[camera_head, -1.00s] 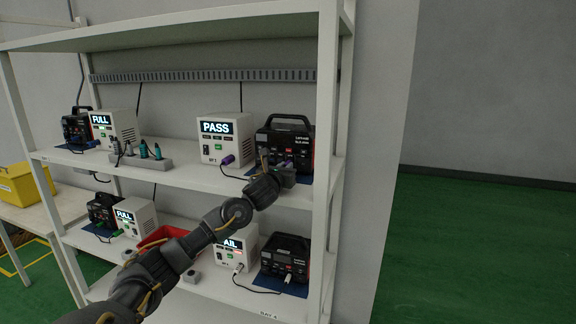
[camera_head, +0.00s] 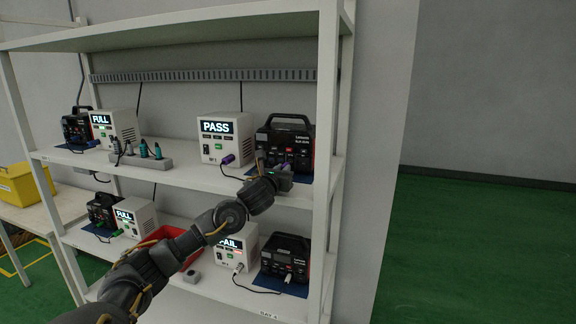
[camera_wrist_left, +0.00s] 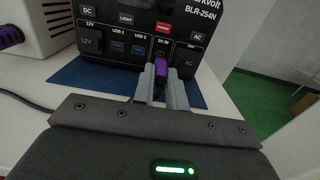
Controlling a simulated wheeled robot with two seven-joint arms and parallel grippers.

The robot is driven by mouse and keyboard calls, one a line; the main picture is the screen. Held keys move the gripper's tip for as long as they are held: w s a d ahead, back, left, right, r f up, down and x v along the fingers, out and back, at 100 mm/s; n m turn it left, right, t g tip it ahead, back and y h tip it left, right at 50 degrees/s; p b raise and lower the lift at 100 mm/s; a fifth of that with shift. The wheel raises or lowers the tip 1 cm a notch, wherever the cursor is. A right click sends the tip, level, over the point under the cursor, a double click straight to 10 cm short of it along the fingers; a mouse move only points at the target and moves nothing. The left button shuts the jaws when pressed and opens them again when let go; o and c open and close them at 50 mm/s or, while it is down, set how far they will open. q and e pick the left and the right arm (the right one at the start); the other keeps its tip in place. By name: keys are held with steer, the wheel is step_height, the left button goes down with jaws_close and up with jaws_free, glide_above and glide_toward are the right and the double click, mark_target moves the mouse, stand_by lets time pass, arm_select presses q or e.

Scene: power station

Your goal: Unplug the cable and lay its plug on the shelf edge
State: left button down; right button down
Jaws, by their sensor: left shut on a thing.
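A black power station (camera_head: 285,138) with a top handle stands on the upper shelf (camera_head: 190,173), at its right end. Its front panel (camera_wrist_left: 125,25) fills the top of the left wrist view. My left gripper (camera_head: 274,172) is in front of it, its fingers (camera_wrist_left: 161,88) shut on a purple plug (camera_wrist_left: 160,69). The plug's tip is at the DC IN socket; I cannot tell whether it is fully seated. The black cable (camera_head: 231,177) runs toward a second purple plug (camera_head: 228,160) at the white PASS unit (camera_head: 224,138). My right gripper is not in view.
The shelf's right upright (camera_head: 325,120) is close to the right of the power station. A blue mat (camera_wrist_left: 85,76) lies under the station. A rack of dark connectors (camera_head: 142,160) stands left of the PASS unit. More units and a red bin (camera_head: 170,235) are below.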

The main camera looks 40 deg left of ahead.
arm_select(q)
steer(key=shift+s+d, duration=0.2)
steer(key=shift+s, duration=0.45)
steer(key=shift+s, duration=0.1)
steer(key=shift+b+v, duration=0.65)
steer(key=shift+v, duration=1.7)
steer(key=shift+f+b, duration=1.85)
steer(key=shift+b, duration=0.35)
steer(key=c, duration=1.3)
jaws_free()
steer(key=shift+c, duration=0.2)
steer(key=shift+d, duration=0.1)
steer(key=b+v, duration=0.1)
steer(key=v, duration=0.9)
steer(key=shift+s, duration=0.35)
